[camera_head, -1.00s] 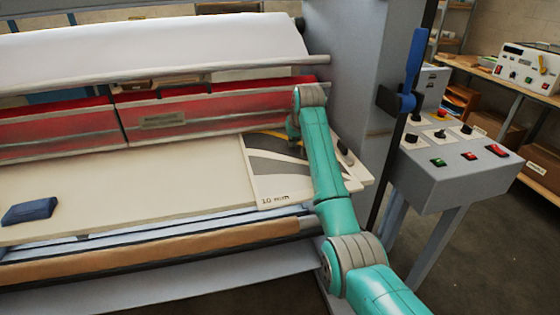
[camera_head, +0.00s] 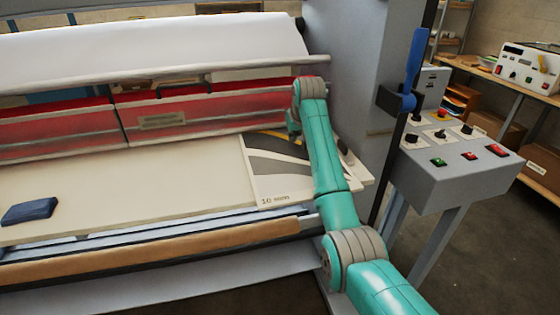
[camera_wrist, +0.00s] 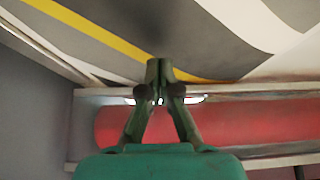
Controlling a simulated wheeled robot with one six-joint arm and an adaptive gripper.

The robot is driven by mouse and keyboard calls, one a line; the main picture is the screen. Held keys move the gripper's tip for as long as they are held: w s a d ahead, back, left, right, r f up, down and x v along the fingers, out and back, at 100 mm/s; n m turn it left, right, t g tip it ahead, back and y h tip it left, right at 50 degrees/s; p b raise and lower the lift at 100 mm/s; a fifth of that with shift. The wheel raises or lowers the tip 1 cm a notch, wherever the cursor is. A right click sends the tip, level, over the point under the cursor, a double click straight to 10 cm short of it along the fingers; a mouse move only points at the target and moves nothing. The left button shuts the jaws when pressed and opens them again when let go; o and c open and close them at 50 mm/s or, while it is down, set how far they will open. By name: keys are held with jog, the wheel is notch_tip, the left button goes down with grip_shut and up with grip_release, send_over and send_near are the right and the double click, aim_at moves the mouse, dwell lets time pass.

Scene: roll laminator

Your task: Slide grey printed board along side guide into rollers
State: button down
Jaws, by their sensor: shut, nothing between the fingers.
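The printed board (camera_head: 283,189), with grey, white and yellow bands and "10 mm" lettering, lies flat at the right end of the cream feed table (camera_head: 120,190). Its far edge is up against the red front of the laminator; I cannot tell whether it is between the rollers. In the wrist view the board (camera_wrist: 215,50) fills the top. The side guide (camera_wrist: 45,50) runs close along its left edge there. My gripper (camera_wrist: 159,68) is shut and empty, its tips over the board near the roller-side edge; contact is unclear. My arm hides it in the head view.
A red guard (camera_head: 210,107) spans the machine above the table, and it shows below the gripper in the wrist view (camera_wrist: 240,123). A dark blue block (camera_head: 29,211) lies at the table's left. The control box (camera_head: 455,165) stands at the right.

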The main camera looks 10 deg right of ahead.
jog(key=shift+r, duration=2.4)
send_near(290, 150)
jog(key=shift+s+a+f, duration=0.1)
jog(key=shift+f, duration=0.9)
jog(key=shift+s+a+f, duration=0.1)
jog(key=shift+f, duration=0.95)
jog(key=shift+f, duration=1)
jog(key=shift+w+d, duration=0.15)
jog(key=shift+w, duration=1.8)
